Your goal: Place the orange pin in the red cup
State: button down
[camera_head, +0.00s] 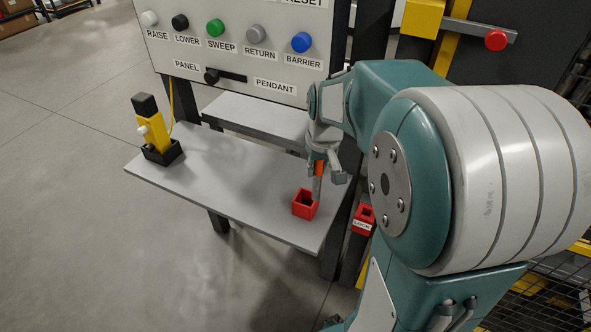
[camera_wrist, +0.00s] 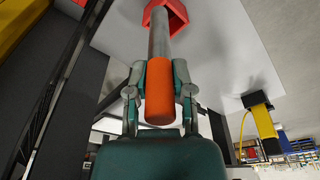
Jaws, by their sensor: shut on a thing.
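The orange pin (camera_head: 319,168) has an orange grip and a grey shaft that points down. My gripper (camera_head: 322,163) is shut on its orange grip, which also shows between the fingers in the wrist view (camera_wrist: 160,95). A red square cup (camera_head: 304,204) stands near the front right corner of the grey shelf. The shaft's lower end is at the cup's right side in the head view. In the wrist view, the shaft's far end overlaps the red cup (camera_wrist: 172,15). I cannot tell whether the tip is inside it.
A second red holder with a white label (camera_head: 363,216) is right of the shelf (camera_head: 225,180). A yellow device with a black top (camera_head: 151,126) stands at the shelf's left end. A button panel (camera_head: 230,45) rises behind. The middle of the shelf is clear.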

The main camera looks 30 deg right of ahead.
jog(key=w+f, duration=0.4)
jog(key=f, duration=0.4)
jog(key=shift+w+a+f, duration=0.15)
jog(key=shift+a+f, duration=0.05)
jog(key=shift+f, duration=0.15)
jog(key=shift+c, duration=2.4)
grip_release()
